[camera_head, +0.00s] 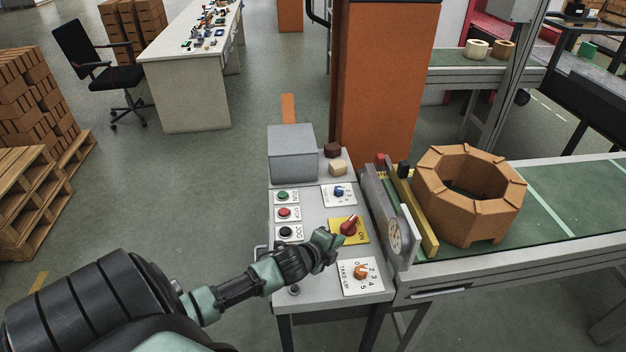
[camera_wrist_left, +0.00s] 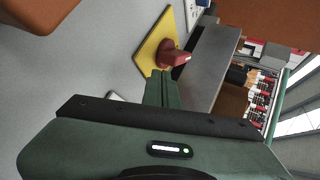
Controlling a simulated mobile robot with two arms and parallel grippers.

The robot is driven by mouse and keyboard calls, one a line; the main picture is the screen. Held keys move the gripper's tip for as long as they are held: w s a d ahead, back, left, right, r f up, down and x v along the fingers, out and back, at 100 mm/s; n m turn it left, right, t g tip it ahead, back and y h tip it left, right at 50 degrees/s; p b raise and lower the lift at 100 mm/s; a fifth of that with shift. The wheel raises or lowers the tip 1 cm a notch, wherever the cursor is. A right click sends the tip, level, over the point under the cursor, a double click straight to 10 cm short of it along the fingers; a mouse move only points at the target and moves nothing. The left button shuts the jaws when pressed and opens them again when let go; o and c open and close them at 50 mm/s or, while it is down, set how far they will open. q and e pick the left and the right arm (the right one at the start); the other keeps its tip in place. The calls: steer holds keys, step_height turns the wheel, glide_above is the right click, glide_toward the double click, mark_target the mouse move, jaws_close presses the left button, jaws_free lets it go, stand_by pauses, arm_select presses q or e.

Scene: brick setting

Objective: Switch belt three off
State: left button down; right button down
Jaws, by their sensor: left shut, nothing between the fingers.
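A red rotary switch (camera_head: 349,225) sits on a yellow plate (camera_head: 362,238) marked ON, on the sloping grey control panel (camera_head: 318,285). In the left wrist view the red switch (camera_wrist_left: 174,56) stands out from its yellow plate (camera_wrist_left: 152,47). My left gripper (camera_head: 338,240) is shut and empty. Its fingertips (camera_wrist_left: 160,76) are close beside the red switch; I cannot tell whether they touch it. The gripper covers part of the yellow plate in the head view. My right gripper is not in view.
The panel also has a blue knob (camera_head: 339,190), an orange TAKE-UP knob (camera_head: 361,271), and green (camera_head: 283,196), red (camera_head: 284,212) and black (camera_head: 285,231) buttons. A grey box (camera_head: 291,153) stands behind. To the right, a brick ring (camera_head: 470,205) rests on a green belt (camera_head: 575,200).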

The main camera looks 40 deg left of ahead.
arm_select(q)
steer(key=v, duration=0.8)
steer(key=shift+s+d+r+b, duration=0.1)
steer(key=shift+s+r+b, duration=0.1)
steer(key=shift+s+b, duration=0.15)
steer(key=s+d+f+n+g, duration=0.1)
steer(key=s+d+n, duration=0.1)
steer(key=s+n, duration=0.1)
steer(key=s+d+f+n+g, duration=0.2)
steer(key=s+n, duration=0.1)
steer(key=s+d+f+n+g, duration=0.1)
steer(key=s+d+f+n, duration=0.1)
steer(key=s, duration=0.2)
steer(key=shift+d+f+n+g+y, duration=0.25)
steer(key=shift+n+g+y, duration=0.05)
steer(key=shift+n, duration=0.1)
steer(key=shift+s+d+f+n, duration=0.2)
steer(key=shift+s+f+n, duration=0.1)
steer(key=shift+s, duration=0.15)
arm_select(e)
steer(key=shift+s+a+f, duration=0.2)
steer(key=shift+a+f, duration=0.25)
arm_select(q)
steer(key=shift+d+r+g, duration=0.1)
steer(key=shift+g, duration=0.2)
